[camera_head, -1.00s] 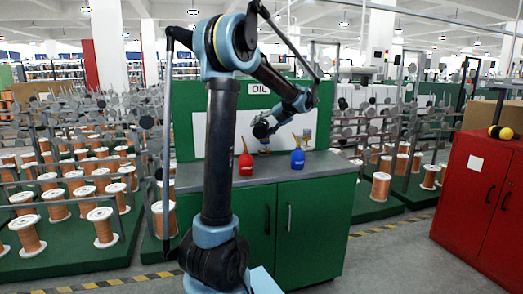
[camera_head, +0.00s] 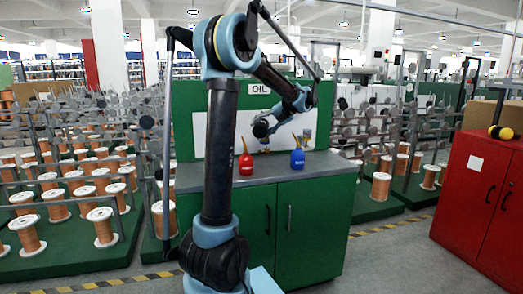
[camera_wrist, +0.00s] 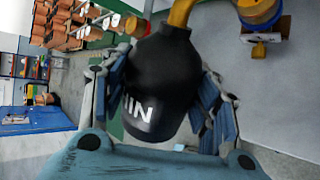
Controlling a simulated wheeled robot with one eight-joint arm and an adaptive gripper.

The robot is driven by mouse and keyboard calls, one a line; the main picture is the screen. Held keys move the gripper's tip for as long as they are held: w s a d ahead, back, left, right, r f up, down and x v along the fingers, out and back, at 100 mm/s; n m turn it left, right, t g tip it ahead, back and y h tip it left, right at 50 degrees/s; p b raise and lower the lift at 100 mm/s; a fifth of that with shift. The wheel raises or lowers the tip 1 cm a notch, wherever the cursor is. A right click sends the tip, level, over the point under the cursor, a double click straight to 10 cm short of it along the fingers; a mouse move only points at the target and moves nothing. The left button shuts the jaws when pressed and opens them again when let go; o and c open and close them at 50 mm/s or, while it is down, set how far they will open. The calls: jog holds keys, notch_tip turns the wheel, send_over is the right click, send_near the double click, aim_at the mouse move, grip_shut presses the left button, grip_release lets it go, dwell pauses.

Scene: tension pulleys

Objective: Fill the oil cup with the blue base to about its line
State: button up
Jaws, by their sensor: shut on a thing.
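My gripper (camera_wrist: 165,105) is shut on a black oil can (camera_wrist: 160,85) with white letters, partly cut off, on its side. The can's yellow spout (camera_wrist: 181,12) runs out of the top of the wrist view. The spout tip and the cup's line are not visible.
A red cabinet (camera_head: 480,195) stands at the right. Racks of copper spools (camera_head: 100,225) are at the left.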

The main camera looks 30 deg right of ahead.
jog(key=shift+w+r, duration=0.1)
jog(key=shift+r, duration=0.25)
dwell(4.0)
jog(key=shift+s+a+f+n+t+h, duration=0.15)
jog(key=shift+f+n+t, duration=0.15)
jog(key=shift+f, duration=0.45)
jog(key=shift+s+a+f+n+t+h, duration=0.1)
jog(key=shift+s+f+n+t+h, duration=0.15)
jog(key=shift+f, duration=0.5)
jog(key=shift+w+f, duration=0.1)
notch_tip(320, 180, down, 3)
jog(key=shift+d+r+n+t+h, duration=0.15)
jog(key=shift+n+t+h, duration=0.35)
jog(key=shift+n+t, duration=0.45)
